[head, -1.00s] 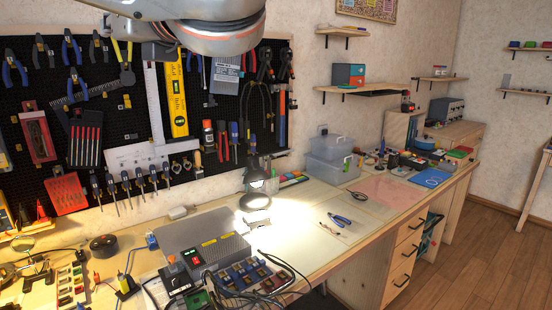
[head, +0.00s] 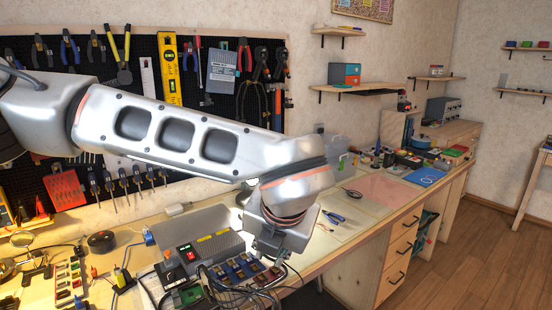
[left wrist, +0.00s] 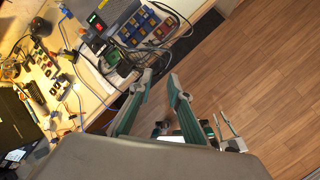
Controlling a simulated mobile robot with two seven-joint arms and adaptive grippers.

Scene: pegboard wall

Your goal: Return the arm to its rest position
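My left arm (head: 180,130) stretches across the head view from the left edge, in front of the pegboard. Its wrist bends down over the front part of the workbench. My left gripper (head: 275,242) shows only in part below the wrist, and its fingertips are hard to make out there. In the left wrist view its two teal fingers (left wrist: 158,77) are apart with nothing between them, seen over the bench's front edge and the floor.
The workbench (head: 335,250) holds a grey power box (head: 215,250), cables and small-part bins close to the left gripper. The tool pegboard (head: 205,55) is behind the arm. Open wooden floor (left wrist: 250,80) lies right of the bench.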

